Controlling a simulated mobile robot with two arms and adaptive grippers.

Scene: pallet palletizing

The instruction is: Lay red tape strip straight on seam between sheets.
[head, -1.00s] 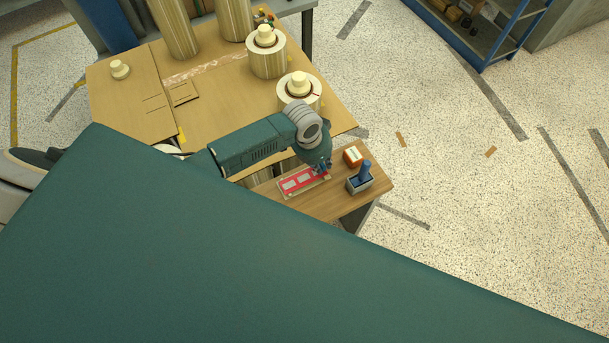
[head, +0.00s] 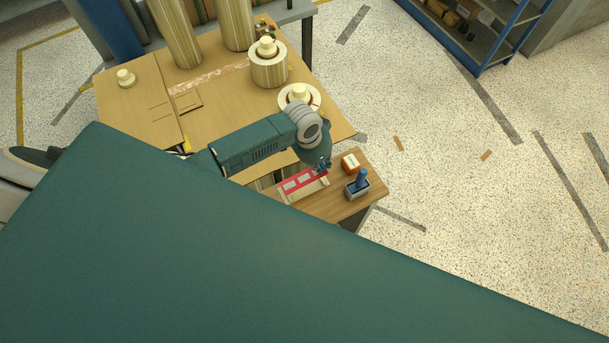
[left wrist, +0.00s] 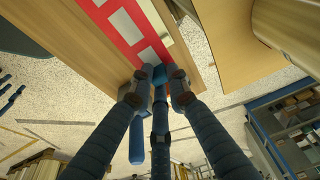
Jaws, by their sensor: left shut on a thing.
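The red tape strip (head: 293,186) has pale rectangles along it and shows over the small wooden side table. My left gripper (head: 322,166) is shut on its right end. In the left wrist view the strip (left wrist: 121,20) runs from the fingertips (left wrist: 160,77) to the top edge. A narrow tan tray (head: 316,186) shows beside and below the strip. On the big table, a left sheet (head: 130,103) and a right sheet (head: 230,115) meet at a seam (head: 171,105). My right gripper is not in view.
An orange-and-white box (head: 350,163) and a grey holder with a blue-handled tool (head: 357,188) stand on the side table, right of the gripper. A small knobbed weight (head: 125,77) sits on the left sheet.

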